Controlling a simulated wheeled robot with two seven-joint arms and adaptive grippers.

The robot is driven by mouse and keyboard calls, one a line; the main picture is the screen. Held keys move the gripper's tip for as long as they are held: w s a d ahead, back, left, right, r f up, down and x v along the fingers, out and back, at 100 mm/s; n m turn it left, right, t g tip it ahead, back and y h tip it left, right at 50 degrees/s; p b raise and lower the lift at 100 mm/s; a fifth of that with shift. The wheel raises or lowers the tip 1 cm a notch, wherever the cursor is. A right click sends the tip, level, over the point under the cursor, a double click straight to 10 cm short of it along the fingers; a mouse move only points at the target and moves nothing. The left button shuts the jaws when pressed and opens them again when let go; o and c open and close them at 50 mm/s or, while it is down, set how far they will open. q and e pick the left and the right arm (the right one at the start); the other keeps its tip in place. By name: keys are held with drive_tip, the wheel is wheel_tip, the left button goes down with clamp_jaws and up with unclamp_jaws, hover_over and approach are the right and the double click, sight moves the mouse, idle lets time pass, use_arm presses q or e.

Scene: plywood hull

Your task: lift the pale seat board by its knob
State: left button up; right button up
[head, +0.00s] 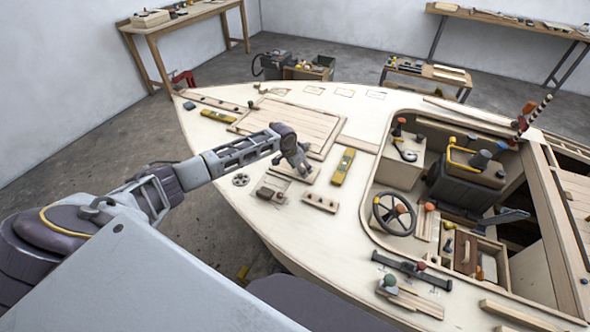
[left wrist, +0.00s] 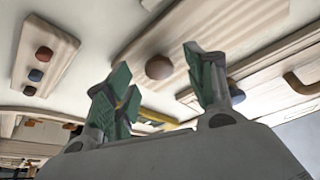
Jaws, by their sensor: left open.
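In the left wrist view a pale wooden board (left wrist: 215,30) carries a round brown knob (left wrist: 158,67) near its end. The knob shows in the gap between my left gripper's green fingertips (left wrist: 160,82), which are apart and hold nothing. I cannot tell whether they touch it. In the head view my left gripper (head: 302,172) is low over the boat deck, above a small pale board (head: 312,179). The gripper hides the knob and most of that board there. My right gripper is not in view.
A strip with three knobs (head: 320,202) lies on the deck (head: 320,235) in front of the gripper. A yellow tool (head: 343,167) lies to its right and dark blocks (head: 271,193) to its left. Behind is a planked hatch (head: 290,120). The cockpit with steering wheel (head: 394,212) is at right.

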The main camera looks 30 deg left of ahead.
use_arm(q)
drive_tip(key=shift+x, duration=0.8)
drive_tip(key=shift+s, duration=0.1)
drive_tip(key=shift+c, duration=0.3)
clamp_jaws()
